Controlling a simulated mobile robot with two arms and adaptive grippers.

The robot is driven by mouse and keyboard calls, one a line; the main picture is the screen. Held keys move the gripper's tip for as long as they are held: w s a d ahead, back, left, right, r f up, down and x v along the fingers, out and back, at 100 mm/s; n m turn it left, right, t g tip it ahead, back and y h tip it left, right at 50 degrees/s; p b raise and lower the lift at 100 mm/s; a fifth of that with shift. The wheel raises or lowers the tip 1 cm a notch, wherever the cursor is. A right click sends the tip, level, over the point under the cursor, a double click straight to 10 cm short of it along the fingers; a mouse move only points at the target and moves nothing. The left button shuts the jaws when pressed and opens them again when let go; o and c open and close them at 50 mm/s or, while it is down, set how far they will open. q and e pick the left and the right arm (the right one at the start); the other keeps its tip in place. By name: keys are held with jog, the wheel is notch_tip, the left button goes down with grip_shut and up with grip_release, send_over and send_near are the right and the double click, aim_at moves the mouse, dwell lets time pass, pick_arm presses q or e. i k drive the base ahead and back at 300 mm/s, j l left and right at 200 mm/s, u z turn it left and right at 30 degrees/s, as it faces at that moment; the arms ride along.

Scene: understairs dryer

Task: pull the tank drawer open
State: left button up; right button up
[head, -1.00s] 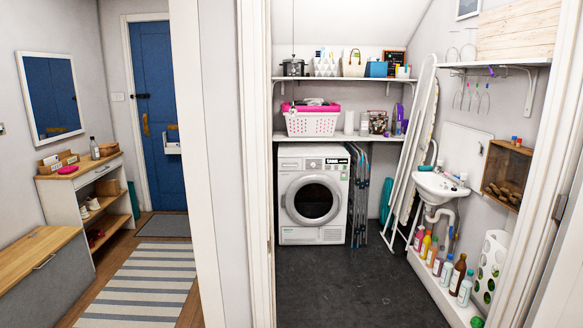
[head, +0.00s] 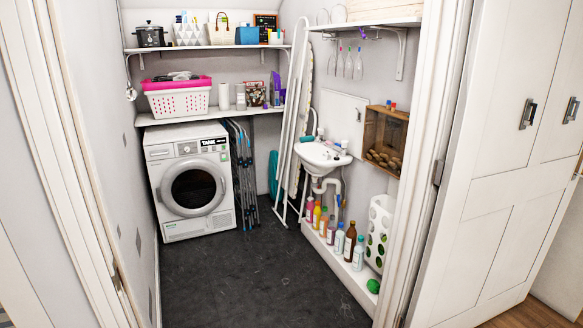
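The white dryer (head: 192,182) stands at the back left of the cupboard under a shelf, with its round dark door shut. A black and white TANK label (head: 213,145) is on the upper right of its front. The tank drawer (head: 160,153) seems to be the pale panel at the upper left of the front, and it looks flush and closed. Its grip is too small to make out. Neither of my grippers shows in the head view.
The dark floor (head: 245,275) before the dryer is clear. Folded racks (head: 243,170) and an ironing board (head: 292,125) stand to its right. A sink (head: 322,157) and several bottles line the right wall. The door frame and a white door (head: 490,170) bound the right side.

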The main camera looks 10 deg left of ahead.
aim_at(165, 151)
jog(key=i+u, duration=0.15)
jog(key=i, duration=0.4)
jog(key=i+l+u, duration=0.15)
jog(key=i, duration=0.45)
jog(key=i+l+u, duration=0.15)
jog(key=i, duration=0.4)
jog(key=i+l+u, duration=0.15)
jog(key=i, duration=0.4)
jog(key=i+j+u, duration=0.1)
jog(key=i+u, duration=0.2)
jog(key=i, duration=0.7)
jog(key=i+l+u, duration=0.25)
jog(key=i, duration=0.75)
jog(key=j, duration=0.1)
